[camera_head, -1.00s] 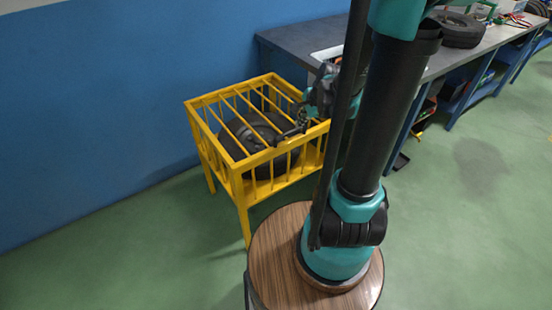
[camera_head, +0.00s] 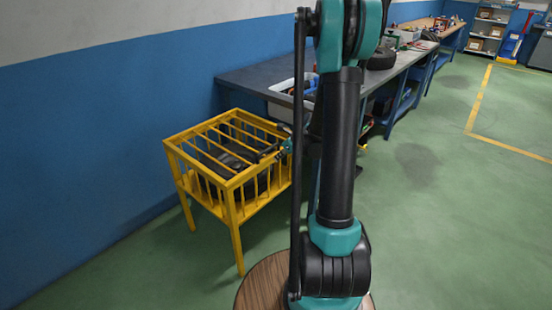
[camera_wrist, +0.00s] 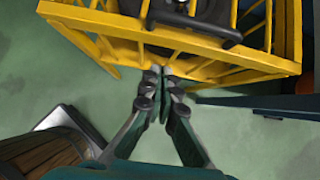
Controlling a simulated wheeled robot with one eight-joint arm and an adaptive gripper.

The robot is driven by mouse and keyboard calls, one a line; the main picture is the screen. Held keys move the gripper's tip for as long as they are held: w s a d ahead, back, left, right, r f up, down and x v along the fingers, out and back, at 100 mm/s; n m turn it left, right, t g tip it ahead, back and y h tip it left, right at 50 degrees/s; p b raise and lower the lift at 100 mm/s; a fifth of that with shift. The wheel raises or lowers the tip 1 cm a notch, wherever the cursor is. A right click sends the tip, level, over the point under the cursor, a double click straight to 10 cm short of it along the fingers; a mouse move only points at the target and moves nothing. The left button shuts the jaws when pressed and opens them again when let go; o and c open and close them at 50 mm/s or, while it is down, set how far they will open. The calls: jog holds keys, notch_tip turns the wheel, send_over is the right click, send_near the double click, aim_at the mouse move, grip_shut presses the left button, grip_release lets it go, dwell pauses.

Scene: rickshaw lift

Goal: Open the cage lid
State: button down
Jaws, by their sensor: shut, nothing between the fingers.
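The yellow cage (camera_head: 236,196) stands on thin legs left of my arm in the head view. Its barred lid (camera_head: 208,146) lies flat on top, closed. A dark tyre-like object (camera_head: 228,160) lies inside, partly hidden by the bars. The dark object (camera_wrist: 190,18) also shows beyond the rail.
A grey workbench (camera_head: 262,76) with a white tray (camera_head: 286,90) stands behind the cage along the blue wall (camera_head: 90,130).

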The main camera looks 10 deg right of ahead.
aim_at(261, 161)
jog(key=shift+w+a+f, duration=0.55)
jog(key=shift+w+a, duration=0.15)
jog(key=shift+w, duration=0.3)
jog(key=shift+w+a+f, duration=0.6)
jog(key=shift+w+a, duration=0.15)
jog(key=shift+w, duration=0.2)
jog(key=shift+w+a+f, duration=0.55)
jog(key=shift+w+a, duration=0.15)
jog(key=shift+w, duration=0.3)
jog(key=shift+r, duration=0.15)
